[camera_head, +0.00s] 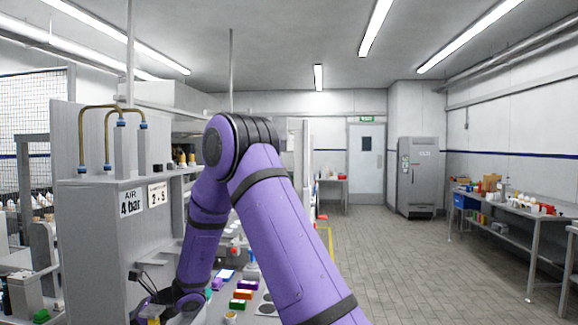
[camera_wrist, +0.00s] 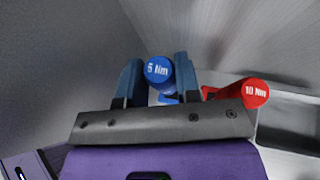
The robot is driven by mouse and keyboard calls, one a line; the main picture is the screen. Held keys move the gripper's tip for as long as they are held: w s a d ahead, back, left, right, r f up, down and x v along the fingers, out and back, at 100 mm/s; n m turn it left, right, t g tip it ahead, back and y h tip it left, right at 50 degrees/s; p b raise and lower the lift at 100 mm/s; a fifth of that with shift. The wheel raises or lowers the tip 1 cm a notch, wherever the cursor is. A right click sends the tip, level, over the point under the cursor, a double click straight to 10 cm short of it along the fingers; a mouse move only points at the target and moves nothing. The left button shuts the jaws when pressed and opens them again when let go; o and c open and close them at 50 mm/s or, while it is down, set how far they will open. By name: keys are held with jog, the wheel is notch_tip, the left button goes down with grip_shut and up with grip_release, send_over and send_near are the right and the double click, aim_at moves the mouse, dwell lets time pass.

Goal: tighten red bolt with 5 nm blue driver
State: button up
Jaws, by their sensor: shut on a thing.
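The blue driver (camera_wrist: 160,72), marked 5 Nm, shows end-on in the wrist view. It sits between the two blue-grey fingers of my gripper (camera_wrist: 156,78), which is shut on it. A red driver (camera_wrist: 252,93), marked 10 Nm, is just right of my gripper, apart from the blue one. In the head view my purple arm reaches down to the bench at the lower left, and the gripper's fingers cannot be made out there. I cannot identify the red bolt in either view.
A grey panel (camera_head: 100,225) with an air label stands left of my arm. Small coloured blocks (camera_head: 240,294) lie on the bench by the arm. A side table (camera_head: 515,205) with several items stands at the right wall. The tiled floor (camera_head: 400,255) between is clear.

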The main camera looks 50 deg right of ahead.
jog(key=shift+r, duration=2.3)
